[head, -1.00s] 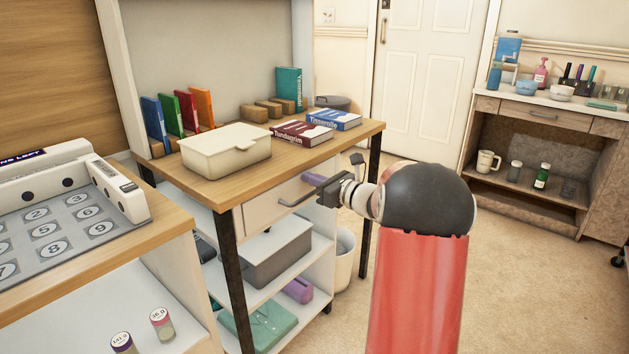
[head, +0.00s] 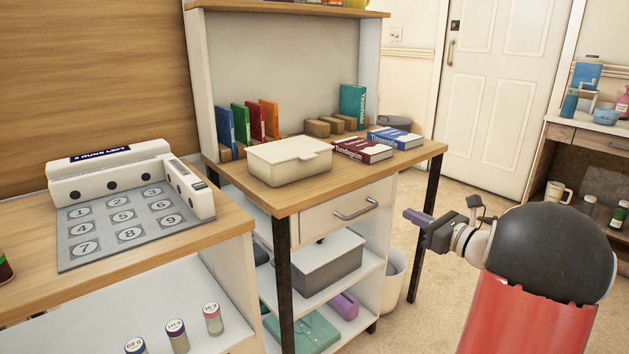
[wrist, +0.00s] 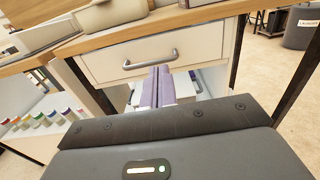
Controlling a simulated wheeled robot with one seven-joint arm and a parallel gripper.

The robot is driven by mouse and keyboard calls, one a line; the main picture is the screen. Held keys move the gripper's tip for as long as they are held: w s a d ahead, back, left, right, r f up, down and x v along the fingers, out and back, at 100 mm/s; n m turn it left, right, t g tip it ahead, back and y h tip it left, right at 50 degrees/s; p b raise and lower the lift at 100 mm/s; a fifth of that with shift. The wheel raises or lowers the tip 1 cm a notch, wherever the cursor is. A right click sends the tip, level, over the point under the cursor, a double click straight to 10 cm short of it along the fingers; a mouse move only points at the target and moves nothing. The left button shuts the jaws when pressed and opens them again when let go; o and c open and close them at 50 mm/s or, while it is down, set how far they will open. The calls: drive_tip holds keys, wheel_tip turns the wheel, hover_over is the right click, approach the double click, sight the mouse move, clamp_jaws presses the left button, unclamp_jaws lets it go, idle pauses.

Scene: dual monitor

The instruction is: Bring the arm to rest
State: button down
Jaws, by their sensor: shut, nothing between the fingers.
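My gripper (head: 413,217) is at the right in the head view, in front of the wooden desk (head: 410,159), with its purple fingers together and empty. In the wrist view my gripper (wrist: 153,77) shows its two purple fingers side by side, pointing toward the desk's white drawer (wrist: 185,48). The drawer is shut in the head view, and its metal handle (head: 357,209) is to the left of my fingers, apart from them. My arm is folded with its dark round joint at the lower right.
A cream lidded box (head: 290,160) and several books stand on the desk. Shelves below hold a grey box (head: 322,264) and a teal case (head: 300,333). A white bin (head: 393,282) stands beside the desk. A numbered board (head: 125,222) is at left. Open carpet lies behind my arm.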

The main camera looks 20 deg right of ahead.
drive_tip(key=s+a+n+g+y, duration=0.1)
drive_tip(key=s+a+n+g, duration=0.2)
drive_tip(key=a+n, duration=0.35)
drive_tip(key=s+a+n+g, duration=0.3)
drive_tip(key=a, duration=0.6)
drive_tip(key=s+a+n+g+y, duration=0.1)
drive_tip(key=s+a+n+g, duration=0.3)
drive_tip(key=a, duration=0.4)
drive_tip(key=s+a+f+n+g+h+p, duration=0.1)
drive_tip(key=s+a+f+n+h+p, duration=0.1)
drive_tip(key=s+n+h, duration=0.7)
drive_tip(key=shift+s+a+f+n, duration=0.3)
drive_tip(key=shift+s+n, duration=3.4)
drive_tip(key=shift+n, duration=0.75)
